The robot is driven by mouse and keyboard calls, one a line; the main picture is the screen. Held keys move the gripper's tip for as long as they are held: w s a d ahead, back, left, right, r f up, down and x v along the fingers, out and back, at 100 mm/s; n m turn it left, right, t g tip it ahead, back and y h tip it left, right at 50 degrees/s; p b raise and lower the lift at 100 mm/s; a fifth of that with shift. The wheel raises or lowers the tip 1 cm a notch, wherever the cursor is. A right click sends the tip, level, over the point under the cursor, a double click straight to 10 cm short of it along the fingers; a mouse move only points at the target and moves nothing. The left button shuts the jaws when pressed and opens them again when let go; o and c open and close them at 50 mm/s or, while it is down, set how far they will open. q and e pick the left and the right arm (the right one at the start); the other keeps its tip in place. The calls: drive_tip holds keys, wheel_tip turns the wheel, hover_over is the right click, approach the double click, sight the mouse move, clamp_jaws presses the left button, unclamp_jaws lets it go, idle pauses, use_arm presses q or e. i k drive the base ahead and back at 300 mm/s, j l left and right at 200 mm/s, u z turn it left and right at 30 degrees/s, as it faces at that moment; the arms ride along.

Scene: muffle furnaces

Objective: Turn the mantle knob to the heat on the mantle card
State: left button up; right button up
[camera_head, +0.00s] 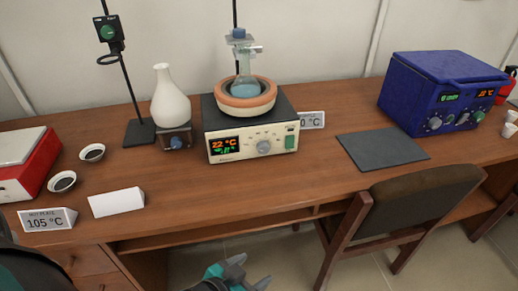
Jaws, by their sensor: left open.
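The heating mantle (222,121) stands on the desk, a cream-fronted unit with a terracotta bowl on top holding a round flask with bluish liquid. Its grey round knob (264,147) is on the front, between a display reading 22 °C in orange with smaller green text and a green switch. A white card (312,120) stands behind its right side; only "0 °C" shows, the front of the number is hidden. My left gripper (249,273) is open and empty at the bottom edge, below and in front of the desk, well apart from the knob. My right gripper is out of view.
A card reading 105 °C (48,219) and a blank white block (117,202) stand at the left front. A white flask (170,97) stands left of the mantle. A dark mat (383,150), blue furnace (440,90) and chair (410,205) are right. Desk before the mantle is clear.

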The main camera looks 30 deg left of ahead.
sight(263, 147)
drive_tip(key=l+u, duration=0.9)
drive_tip(key=k, duration=0.05)
